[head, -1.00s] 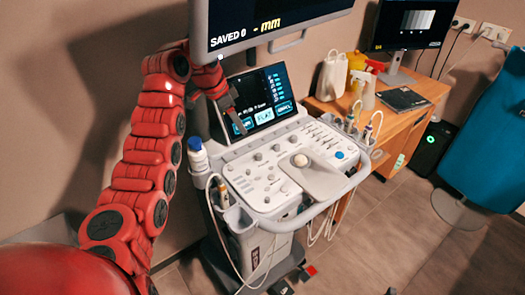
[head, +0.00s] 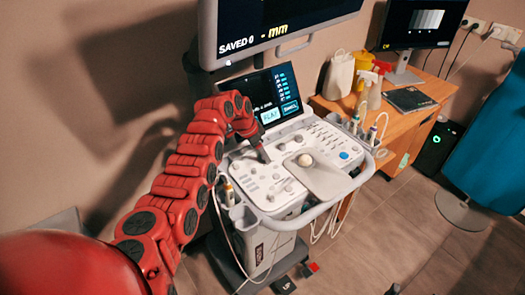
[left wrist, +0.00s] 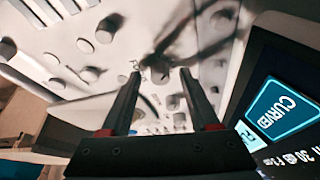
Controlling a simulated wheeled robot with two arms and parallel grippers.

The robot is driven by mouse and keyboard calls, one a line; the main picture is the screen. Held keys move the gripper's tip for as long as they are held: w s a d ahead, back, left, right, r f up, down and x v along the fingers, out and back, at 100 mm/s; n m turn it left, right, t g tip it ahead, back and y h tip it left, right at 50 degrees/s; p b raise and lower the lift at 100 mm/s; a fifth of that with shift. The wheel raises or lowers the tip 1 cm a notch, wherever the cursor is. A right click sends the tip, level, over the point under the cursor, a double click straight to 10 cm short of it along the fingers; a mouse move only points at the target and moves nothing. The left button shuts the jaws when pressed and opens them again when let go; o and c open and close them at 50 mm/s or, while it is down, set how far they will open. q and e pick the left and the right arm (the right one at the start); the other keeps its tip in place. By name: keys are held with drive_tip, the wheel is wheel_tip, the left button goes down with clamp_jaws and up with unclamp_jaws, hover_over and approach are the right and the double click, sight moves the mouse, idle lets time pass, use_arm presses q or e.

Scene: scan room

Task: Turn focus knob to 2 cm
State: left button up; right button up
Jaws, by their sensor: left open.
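The ultrasound machine's control panel (head: 283,205) is white with several grey knobs. Which knob is the focus knob cannot be told, as no labels are readable. My left gripper (head: 262,155) is over the left rear part of the panel, below the touchscreen (head: 262,98). In the left wrist view my left gripper (left wrist: 160,74) has its fingers apart, with a grey knob (left wrist: 158,73) appearing between the fingertips. Whether the fingers touch it cannot be told. The gap looks empty of anything held. My right gripper is out of view.
A large monitor (head: 285,22) reading "SAVED 0 - mm" hangs above the panel. Probes stand in holders (head: 364,130) at the panel's right edge. A wooden desk (head: 402,122) with bottles and a second monitor (head: 420,22) stands at the right.

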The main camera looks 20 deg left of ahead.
use_arm(q)
clamp_jaws()
idle(0.3)
drive_tip(key=shift+w+n, duration=0.1)
drive_tip(key=shift+n, duration=0.2)
drive_tip(key=shift+d+n+t+y, duration=0.2)
drive_tip(key=shift+n+t+y, duration=0.2)
drive_tip(key=shift+n, duration=0.7)
drive_tip(key=shift+r+n+y+b, duration=0.1)
drive_tip(key=shift+n+y+b, duration=0.6)
drive_tip(key=shift+n, duration=0.9)
